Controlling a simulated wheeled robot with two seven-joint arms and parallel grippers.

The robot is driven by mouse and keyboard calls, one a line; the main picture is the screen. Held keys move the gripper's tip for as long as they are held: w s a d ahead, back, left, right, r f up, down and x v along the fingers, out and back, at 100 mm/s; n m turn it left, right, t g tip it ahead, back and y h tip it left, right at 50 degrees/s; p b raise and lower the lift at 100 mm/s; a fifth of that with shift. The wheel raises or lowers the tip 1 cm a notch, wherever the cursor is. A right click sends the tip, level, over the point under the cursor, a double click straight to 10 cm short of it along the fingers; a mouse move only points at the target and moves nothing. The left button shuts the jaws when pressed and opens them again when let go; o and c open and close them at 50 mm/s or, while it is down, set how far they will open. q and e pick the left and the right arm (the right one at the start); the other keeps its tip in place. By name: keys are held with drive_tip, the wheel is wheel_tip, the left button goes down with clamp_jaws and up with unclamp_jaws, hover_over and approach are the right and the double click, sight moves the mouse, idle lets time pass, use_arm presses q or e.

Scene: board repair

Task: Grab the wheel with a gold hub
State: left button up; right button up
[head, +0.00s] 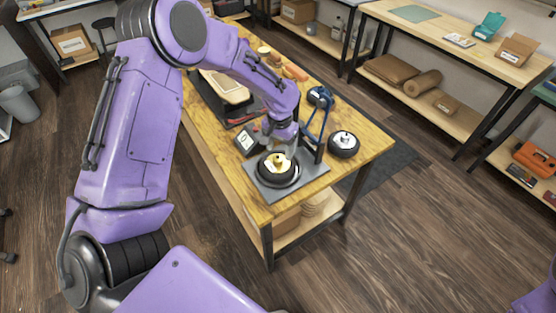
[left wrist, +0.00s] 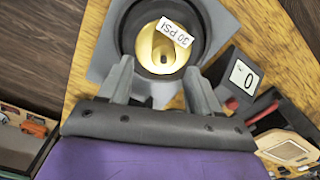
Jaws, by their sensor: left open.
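The wheel with a gold hub (head: 277,168) is a black wheel lying flat on a grey plate (head: 314,183) near the front corner of the wooden workbench. In the left wrist view the gold hub (left wrist: 160,50) carries a label reading "30 PSI". My left gripper (head: 281,145) is just above and behind the wheel. In the left wrist view the open fingers (left wrist: 160,90) point at the wheel, one on each side of the hub's near edge. Nothing is between them in their grip. A second wheel (head: 344,145) with a silver hub lies to the right on the bench.
A small box with a display (head: 247,142) stands left of the wheel; its display reads 0 in the left wrist view (left wrist: 242,77). A dark post (head: 319,141) and a blue tool (head: 317,115) stand close behind and right. Bench edge (head: 232,178) is near.

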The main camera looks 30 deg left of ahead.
sight(279, 157)
use_arm(q)
drive_tip(key=f, duration=0.3)
drive_tip(key=shift+a+f, duration=0.25)
drive_tip(key=shift+f, duration=0.1)
clamp_jaws()
drive_tip(key=shift+r, duration=0.1)
